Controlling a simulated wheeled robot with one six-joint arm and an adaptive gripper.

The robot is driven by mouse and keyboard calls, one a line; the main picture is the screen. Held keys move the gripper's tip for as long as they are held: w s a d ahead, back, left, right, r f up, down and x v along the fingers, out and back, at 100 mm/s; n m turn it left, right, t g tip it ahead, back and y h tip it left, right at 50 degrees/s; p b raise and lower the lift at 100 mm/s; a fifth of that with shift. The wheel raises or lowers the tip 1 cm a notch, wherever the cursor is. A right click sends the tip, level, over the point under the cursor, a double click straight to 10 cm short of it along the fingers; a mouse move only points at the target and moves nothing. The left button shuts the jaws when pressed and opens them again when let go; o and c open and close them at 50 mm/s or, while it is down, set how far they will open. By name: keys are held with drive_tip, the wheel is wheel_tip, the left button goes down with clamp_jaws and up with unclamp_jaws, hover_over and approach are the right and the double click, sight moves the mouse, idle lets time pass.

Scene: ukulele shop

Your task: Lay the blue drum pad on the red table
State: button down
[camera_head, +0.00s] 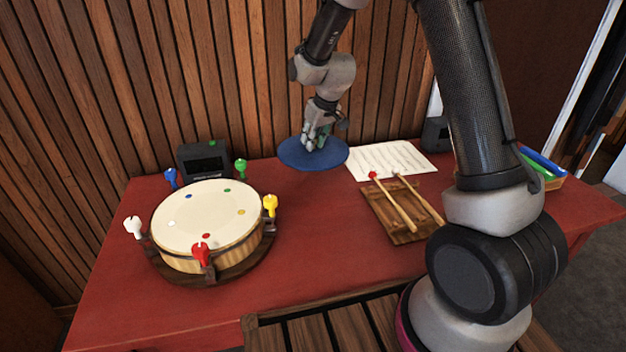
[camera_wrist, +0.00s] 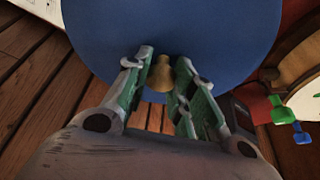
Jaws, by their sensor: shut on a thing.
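The blue drum pad (camera_head: 292,153) is a flat round disc at the back of the red table (camera_head: 330,232), overlapping its rear edge in the head view. My gripper (camera_head: 318,146) is over the pad, pointing down. In the wrist view, the green-sided fingers of my gripper (camera_wrist: 162,70) are on both sides of a tan knob on the blue pad (camera_wrist: 180,28), shut on it. The pad looks roughly level. I cannot tell for sure whether its underside touches the table or hangs a little above it.
A round drum (camera_head: 205,225) with coloured pegs stands on the left, a dark box (camera_head: 205,160) behind it. A white sheet (camera_head: 392,160) and a wooden board with sticks (camera_head: 395,215) lie right. A slatted wall (camera_head: 230,80) rises behind. The table's front middle is clear.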

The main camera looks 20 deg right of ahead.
sight(318, 152)
wheel_tip(318, 152, down, 10)
drive_tip(key=shift+r, duration=0.1)
idle(0.4)
drive_tip(key=shift+f, duration=0.2)
drive_tip(key=c, duration=1.2)
unclamp_jaws()
drive_tip(key=v, duration=1.2)
drive_tip(key=shift+r, duration=0.2)
drive_tip(key=s+d+r+m, duration=0.1)
drive_tip(key=s+d+r, duration=0.4)
drive_tip(key=s+r, duration=0.5)
drive_tip(key=s+d+r+m, duration=0.2)
drive_tip(key=s+d+r, duration=0.4)
drive_tip(key=s, duration=0.6)
drive_tip(key=s+d+r+m+h, duration=0.1)
drive_tip(key=s+d+r, duration=0.1)
drive_tip(key=s, duration=0.9)
drive_tip(key=shift+s+h, duration=0.3)
drive_tip(key=shift+s, duration=0.1)
